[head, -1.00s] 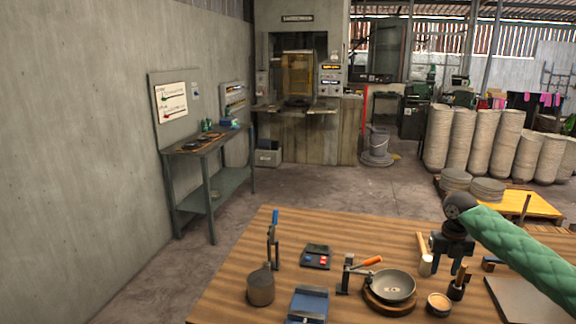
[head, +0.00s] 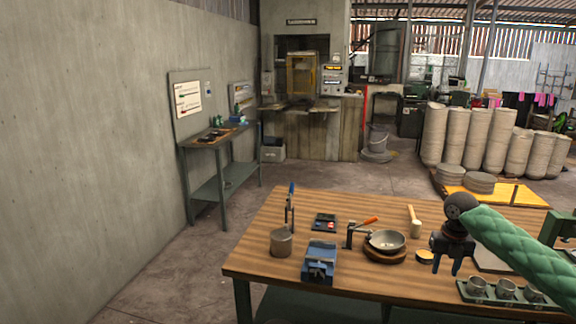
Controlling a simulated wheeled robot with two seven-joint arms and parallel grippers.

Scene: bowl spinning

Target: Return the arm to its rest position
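My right arm, in a green quilted cover, comes in from the right in the head view. Its black gripper (head: 447,268) points down above the right part of the wooden workbench (head: 255,262). The two fingers are apart with nothing visible between them. A metal bowl (head: 386,240) sits on a round wooden base (head: 385,256) to the left of the gripper, apart from it. A clamp with an orange handle (head: 362,224) stands at the bowl's left side. My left gripper is not in view.
A blue vise (head: 320,262), a grey pot (head: 281,242), an upright blue-handled tool (head: 290,205) and a small dark box (head: 324,221) stand on the left of the bench. A mallet (head: 415,225) lies behind the gripper. A green tray (head: 470,296) with metal cups is at front right.

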